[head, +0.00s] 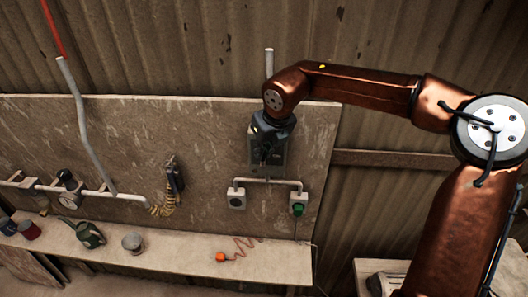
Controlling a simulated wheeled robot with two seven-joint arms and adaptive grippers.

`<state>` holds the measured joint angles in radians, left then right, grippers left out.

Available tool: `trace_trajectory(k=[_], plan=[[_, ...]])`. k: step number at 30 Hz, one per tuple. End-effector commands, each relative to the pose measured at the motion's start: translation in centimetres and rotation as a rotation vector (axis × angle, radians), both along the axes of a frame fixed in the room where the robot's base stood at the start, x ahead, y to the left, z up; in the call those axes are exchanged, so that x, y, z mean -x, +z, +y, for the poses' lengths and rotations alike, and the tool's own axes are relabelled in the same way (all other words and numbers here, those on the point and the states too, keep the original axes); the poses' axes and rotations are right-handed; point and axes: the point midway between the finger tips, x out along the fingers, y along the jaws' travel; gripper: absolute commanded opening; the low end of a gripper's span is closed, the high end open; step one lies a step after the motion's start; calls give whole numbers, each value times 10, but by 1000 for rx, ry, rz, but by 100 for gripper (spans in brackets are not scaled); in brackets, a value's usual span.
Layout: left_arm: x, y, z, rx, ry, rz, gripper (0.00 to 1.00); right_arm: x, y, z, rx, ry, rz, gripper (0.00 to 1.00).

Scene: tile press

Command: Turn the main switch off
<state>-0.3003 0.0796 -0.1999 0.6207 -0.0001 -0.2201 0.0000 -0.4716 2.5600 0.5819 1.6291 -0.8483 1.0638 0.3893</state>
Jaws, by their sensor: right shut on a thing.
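The main switch is a grey box (281,157) on the wall panel, with a conduit rising above it and pipes below. My right gripper (267,150) is in front of the box, reached by the copper arm from the right. It is dark and small here, and shut on the main switch's handle. The handle itself is hidden behind the fingers, so I cannot tell its position. My left gripper is not in view.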

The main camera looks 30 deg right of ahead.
Motion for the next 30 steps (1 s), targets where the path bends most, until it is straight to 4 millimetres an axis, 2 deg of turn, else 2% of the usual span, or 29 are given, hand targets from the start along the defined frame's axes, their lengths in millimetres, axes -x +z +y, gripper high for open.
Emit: trace_trajectory(k=[1, 2, 5, 16, 20, 30], plan=[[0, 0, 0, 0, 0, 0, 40, 1, -2, 0, 0, 0, 5, 0], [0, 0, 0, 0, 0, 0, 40, 1, -2, 0, 0, 0, 5, 11], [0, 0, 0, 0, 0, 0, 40, 1, -2, 0, 0, 0, 4, 18], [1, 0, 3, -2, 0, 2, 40, 3, 6, 0, 0, 0, 0, 18], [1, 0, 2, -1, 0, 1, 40, 9, 24, 0, -1, 0, -3, 18], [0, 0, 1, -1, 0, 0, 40, 36, 88, 0, 0, 1, -2, 18]])
